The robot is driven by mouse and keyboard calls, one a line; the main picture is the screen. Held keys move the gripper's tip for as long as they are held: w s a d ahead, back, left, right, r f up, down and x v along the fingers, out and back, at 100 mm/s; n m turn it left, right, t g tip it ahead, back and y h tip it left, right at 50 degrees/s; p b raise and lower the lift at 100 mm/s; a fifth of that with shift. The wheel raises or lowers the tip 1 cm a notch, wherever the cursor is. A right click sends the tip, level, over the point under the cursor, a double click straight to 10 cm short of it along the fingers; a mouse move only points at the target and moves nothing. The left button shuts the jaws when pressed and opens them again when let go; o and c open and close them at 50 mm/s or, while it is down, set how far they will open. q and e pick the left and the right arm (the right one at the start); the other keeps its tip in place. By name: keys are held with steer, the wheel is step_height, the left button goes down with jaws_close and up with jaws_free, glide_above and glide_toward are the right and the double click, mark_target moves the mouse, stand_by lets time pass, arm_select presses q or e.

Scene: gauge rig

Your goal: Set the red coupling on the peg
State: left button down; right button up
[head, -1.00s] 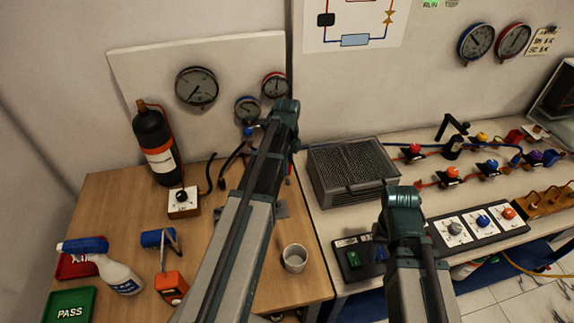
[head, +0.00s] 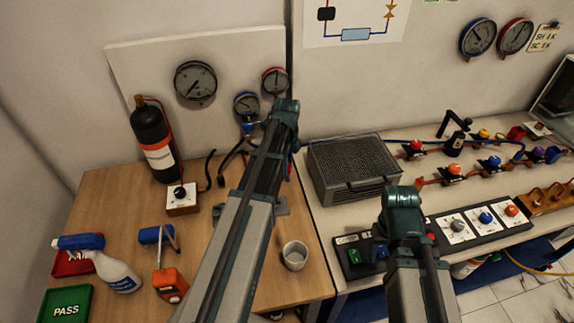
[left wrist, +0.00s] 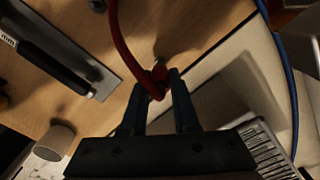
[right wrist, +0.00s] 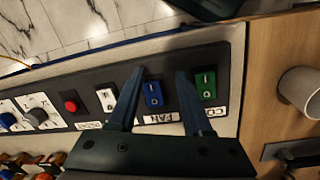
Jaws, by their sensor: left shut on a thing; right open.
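The red coupling (left wrist: 157,77) is at the end of a red hose (left wrist: 123,50) in the left wrist view. My left gripper (left wrist: 160,82) is shut on it, above the wooden table by its edge. In the head view my left arm hides the gripper and the coupling. I cannot pick out the peg for sure. My right gripper (right wrist: 160,78) is open and empty above the switch panel (right wrist: 75,75).
A grey cup (head: 294,256) stands near the wooden table's right edge. A mesh-topped box (head: 352,165), several valves and a blue hose (left wrist: 290,60) are on the right bench.

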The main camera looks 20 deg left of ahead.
mark_target(379, 269)
arm_select(q)
steer(key=shift+f+b, duration=0.3)
arm_select(e)
steer(key=shift+f, duration=0.3)
arm_select(q)
steer(key=shift+f+b, duration=0.75)
arm_select(e)
steer(key=shift+f, duration=0.7)
